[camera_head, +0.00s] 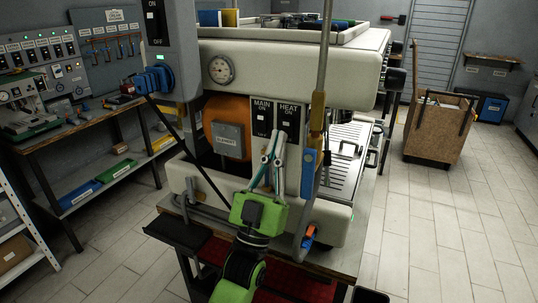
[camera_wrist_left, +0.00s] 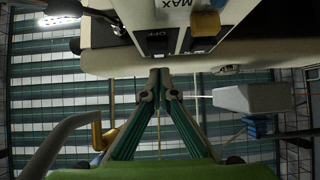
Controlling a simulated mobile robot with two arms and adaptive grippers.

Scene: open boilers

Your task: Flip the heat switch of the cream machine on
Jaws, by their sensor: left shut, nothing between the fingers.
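The cream machine (camera_head: 215,45) stands in the middle of the head view. On its front are two black switch plates, MAIN (camera_head: 261,118) and HEAT (camera_head: 288,118), side by side. My left gripper (camera_head: 273,148) is shut and empty, its fingertips just in front of the lower part of these plates. The fingers cover the lower end of the HEAT plate, so its lever position cannot be told. In the left wrist view the gripper (camera_wrist_left: 160,72) has its tips together below a panel edge with an OFF label (camera_wrist_left: 158,36). Whether the tips touch anything cannot be told.
A vertical pipe with a blue handle (camera_head: 308,173) stands just right of the HEAT plate. An orange part with a grey box (camera_head: 228,139) is to the left. A gauge (camera_head: 221,69) sits above.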

